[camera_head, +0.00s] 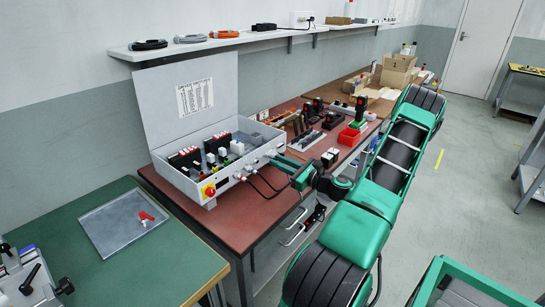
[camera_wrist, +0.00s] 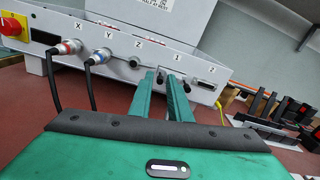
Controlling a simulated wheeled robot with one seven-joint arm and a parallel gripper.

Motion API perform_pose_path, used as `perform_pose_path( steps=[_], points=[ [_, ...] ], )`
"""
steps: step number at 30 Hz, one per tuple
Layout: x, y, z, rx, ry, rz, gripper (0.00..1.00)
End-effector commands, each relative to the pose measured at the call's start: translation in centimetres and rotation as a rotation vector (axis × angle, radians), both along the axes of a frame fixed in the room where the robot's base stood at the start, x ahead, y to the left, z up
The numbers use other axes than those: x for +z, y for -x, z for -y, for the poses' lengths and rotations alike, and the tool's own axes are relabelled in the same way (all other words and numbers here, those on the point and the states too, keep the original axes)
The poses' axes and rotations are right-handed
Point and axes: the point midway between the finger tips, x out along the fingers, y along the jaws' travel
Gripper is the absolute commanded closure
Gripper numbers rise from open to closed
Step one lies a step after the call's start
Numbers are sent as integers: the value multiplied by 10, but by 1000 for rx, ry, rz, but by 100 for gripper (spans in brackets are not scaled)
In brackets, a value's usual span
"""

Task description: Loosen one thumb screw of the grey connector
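The control box's front panel (camera_wrist: 130,62) fills the upper wrist view, with ports marked X, Y, Z, 1 and 2. My gripper (camera_wrist: 162,80) points at the port marked 1; in the head view it (camera_head: 283,161) is at the box's right front. Its two green fingers stand apart at the tips, with a small gap between them. A small dark-and-silver part (camera_wrist: 160,76), perhaps a thumb screw, shows at this gap; contact cannot be made out. Another small screw-like part (camera_wrist: 187,88) shows right of the right finger. The grey connector itself is mostly hidden by the fingers.
Two dark cables hang from the red-ringed X plug (camera_wrist: 70,47) and blue-ringed Y plug (camera_wrist: 101,56), left of the fingers. Port 2 (camera_wrist: 206,83) is an empty socket to the right. A red knob (camera_head: 209,190) is on the box's left. A red bin (camera_head: 348,136) stands further right.

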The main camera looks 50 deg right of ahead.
Motion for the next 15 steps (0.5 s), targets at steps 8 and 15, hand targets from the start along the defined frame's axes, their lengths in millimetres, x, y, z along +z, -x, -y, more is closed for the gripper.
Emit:
perform_pose_path(
  steps=[8, 15],
  points=[
    [0, -1, -1, 1, -317, -25, 82],
    [0, -1, -1, 2, -558, -45, 82]
  ],
)
